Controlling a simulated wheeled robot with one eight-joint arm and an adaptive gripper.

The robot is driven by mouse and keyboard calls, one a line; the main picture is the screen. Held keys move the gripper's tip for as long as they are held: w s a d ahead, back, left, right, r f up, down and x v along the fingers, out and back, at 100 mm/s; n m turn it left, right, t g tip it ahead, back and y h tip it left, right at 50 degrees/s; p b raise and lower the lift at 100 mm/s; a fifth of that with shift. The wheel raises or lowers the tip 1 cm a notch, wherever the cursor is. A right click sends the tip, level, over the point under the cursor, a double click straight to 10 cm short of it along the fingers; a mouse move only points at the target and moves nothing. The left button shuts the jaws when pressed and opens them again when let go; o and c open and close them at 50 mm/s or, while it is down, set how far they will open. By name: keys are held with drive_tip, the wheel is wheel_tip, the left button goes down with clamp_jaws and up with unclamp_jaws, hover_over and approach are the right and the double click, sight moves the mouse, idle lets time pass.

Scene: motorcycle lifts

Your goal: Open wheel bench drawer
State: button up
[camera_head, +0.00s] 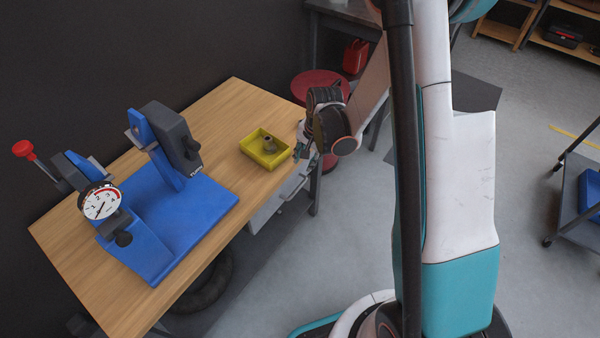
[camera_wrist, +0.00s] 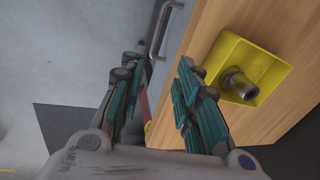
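The wheel bench (camera_head: 225,105) has a wooden top. Its grey drawer (camera_head: 266,208) hangs under the front edge and looks shut, with no gap visible. The drawer's bar handle (camera_wrist: 158,42) shows at the top of the wrist view, beyond my fingertips. My gripper (camera_wrist: 160,62) is open and empty, with its two fingers spread on either side of the handle's line. The handle appears ahead of the fingers, not touched. In the head view my gripper (camera_head: 304,138) is at the bench's front right edge, partly hidden by my wrist.
A yellow tray (camera_head: 247,150) with a metal part sits on the bench near the right finger; it also shows in the wrist view (camera_wrist: 272,72). A blue wheel stand (camera_head: 190,215) with a dial fills the left. Floor before the bench is clear.

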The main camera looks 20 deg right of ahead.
sight(300, 186)
drive_tip(key=shift+m, duration=0.4)
drive_tip(key=b+x, duration=0.1)
drive_tip(key=x, duration=0.4)
drive_tip(key=b+x, duration=0.2)
drive_tip(key=x, duration=0.4)
drive_tip(key=d+b+x, duration=0.1)
drive_tip(key=b+x, duration=0.1)
drive_tip(key=x, duration=0.4)
drive_tip(key=shift+s+f, duration=0.1)
drive_tip(key=shift+f, duration=0.05)
clamp_jaws()
